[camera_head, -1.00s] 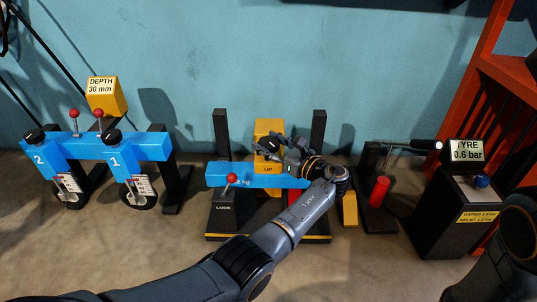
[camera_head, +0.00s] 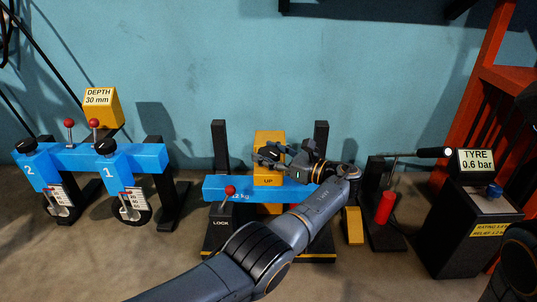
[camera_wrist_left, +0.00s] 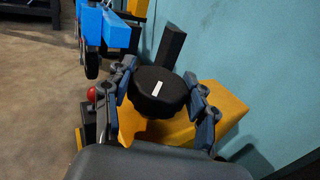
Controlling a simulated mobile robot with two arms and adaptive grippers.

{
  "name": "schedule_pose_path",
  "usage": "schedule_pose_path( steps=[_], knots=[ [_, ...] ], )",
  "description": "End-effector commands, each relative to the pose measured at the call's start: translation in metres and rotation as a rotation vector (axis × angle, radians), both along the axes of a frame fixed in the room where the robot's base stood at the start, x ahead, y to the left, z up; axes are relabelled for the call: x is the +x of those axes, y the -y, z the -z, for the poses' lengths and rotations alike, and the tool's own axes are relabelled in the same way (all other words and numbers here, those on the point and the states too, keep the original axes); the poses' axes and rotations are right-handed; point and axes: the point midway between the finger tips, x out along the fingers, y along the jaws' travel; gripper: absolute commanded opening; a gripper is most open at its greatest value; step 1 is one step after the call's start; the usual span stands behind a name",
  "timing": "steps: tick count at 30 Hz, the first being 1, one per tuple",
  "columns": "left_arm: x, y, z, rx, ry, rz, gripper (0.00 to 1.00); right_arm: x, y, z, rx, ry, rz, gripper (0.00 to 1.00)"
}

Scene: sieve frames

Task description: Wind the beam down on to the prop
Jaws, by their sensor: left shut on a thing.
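The blue beam (camera_head: 213,188) lies level across a dark stand, between two black uprights (camera_head: 219,146). A yellow block (camera_head: 267,179) marked UP stands at its middle. My left gripper (camera_head: 265,157) is at the top of this block. In the left wrist view its fingers are on either side of a black round knob (camera_wrist_left: 172,84) with a white mark, and shut on it. The wrist view also shows the yellow block (camera_wrist_left: 222,108) beneath. My left arm covers the beam's right part and the space below it, so I cannot make out the prop. My right gripper is out of view.
A red-knobbed lever (camera_head: 230,191) stands on the LOCK box (camera_head: 222,227) before the beam. A red cylinder (camera_head: 384,208) and a TYRE gauge box (camera_head: 465,220) stand right. Another blue beam with knobs (camera_head: 75,157) stands left. A yellow wedge (camera_head: 353,226) stands close right of my arm.

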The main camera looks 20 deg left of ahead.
Motion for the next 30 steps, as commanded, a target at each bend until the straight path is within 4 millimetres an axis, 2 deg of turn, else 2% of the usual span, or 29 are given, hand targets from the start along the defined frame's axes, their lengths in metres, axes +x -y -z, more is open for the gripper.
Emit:
schedule_pose_path(
  steps=[3,4,6,7,16,20,25,30],
  knots=[
    [0.0,-0.002,0.0,-0.001,0.0,-0.003,0.25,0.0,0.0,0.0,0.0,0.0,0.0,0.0],
    [0.0,-0.002,0.001,-0.001,0.0,-0.003,0.62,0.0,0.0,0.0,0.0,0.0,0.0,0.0],
    [0.0,-0.002,0.001,-0.001,0.0,-0.003,0.77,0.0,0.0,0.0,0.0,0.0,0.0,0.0],
    [0.0,-0.002,0.001,-0.001,0.0,-0.003,0.8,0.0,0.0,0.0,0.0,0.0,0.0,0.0],
    [0.0,-0.001,0.0,0.0,0.0,-0.001,0.8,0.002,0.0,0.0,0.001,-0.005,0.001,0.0],
    [0.0,-0.001,-0.006,-0.001,0.002,-0.001,0.8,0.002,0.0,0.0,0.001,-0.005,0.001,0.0],
    [0.0,-0.001,-0.028,-0.001,0.005,-0.001,0.8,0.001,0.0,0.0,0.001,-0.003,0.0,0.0],
    [0.0,-0.002,-0.065,-0.001,0.005,-0.002,0.8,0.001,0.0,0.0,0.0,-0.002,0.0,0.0]
  ],
)
